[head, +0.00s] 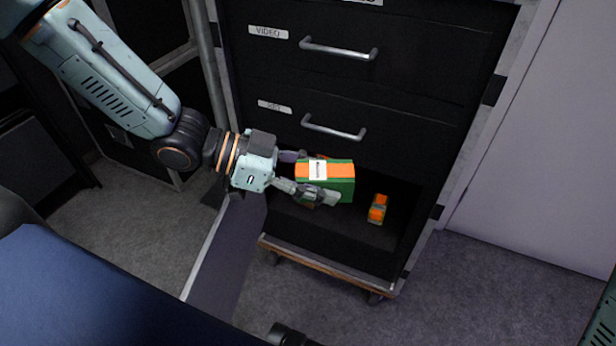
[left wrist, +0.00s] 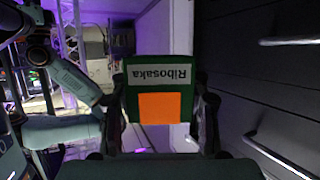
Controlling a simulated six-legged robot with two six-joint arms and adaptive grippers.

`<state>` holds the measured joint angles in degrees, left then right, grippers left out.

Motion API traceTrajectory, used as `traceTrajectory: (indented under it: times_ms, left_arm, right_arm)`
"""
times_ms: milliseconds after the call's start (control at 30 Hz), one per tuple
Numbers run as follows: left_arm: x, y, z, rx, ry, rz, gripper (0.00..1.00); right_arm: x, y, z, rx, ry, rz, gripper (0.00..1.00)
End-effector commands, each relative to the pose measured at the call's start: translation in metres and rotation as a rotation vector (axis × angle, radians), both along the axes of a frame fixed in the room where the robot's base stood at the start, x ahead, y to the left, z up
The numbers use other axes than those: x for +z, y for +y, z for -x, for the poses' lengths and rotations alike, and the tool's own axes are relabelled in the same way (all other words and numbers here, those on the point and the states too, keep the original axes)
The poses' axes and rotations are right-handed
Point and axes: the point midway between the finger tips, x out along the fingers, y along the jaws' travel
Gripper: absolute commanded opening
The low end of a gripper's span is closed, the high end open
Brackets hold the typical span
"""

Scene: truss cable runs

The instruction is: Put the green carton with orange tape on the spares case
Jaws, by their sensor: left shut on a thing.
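The green carton with orange tape (head: 340,188) has a white label on its top. My left gripper (head: 314,178) is shut on it and holds it at the front of the open bottom compartment of a black drawer case (head: 410,100). In the left wrist view the carton (left wrist: 183,68) sits between the two fingers, with an upside-down "Ribosaka" label and an orange patch. I cannot tell from the labels which case is the spares case.
A small orange and green box (head: 378,209) stands inside the bottom compartment, right of the carton. Above are drawers with metal handles (head: 335,128). An open door panel (head: 228,255) juts out at lower left. Carpet (head: 480,290) is clear at lower right.

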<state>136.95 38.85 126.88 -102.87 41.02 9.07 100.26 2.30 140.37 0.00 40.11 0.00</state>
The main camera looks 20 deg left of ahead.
Motion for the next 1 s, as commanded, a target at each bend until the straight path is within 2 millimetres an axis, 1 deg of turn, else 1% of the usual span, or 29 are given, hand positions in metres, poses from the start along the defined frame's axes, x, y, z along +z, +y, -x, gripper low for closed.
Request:
traceTrajectory:
  times_ms: [700,900,1000]
  left_arm:
    - [0.040,-0.069,-0.001,-0.402,-0.002,-0.002,0.08]
    - [0.046,-0.079,0.000,-0.459,-0.001,0.000,0.08]
    - [0.045,-0.081,-0.001,-0.474,0.000,0.000,0.08]
  right_arm:
    - [0.000,0.000,0.000,0.000,0.000,0.000,0.40]
    - [0.000,0.000,0.000,0.000,0.000,0.000,0.40]
    - [0.000,0.000,0.000,0.000,0.000,0.000,0.40]
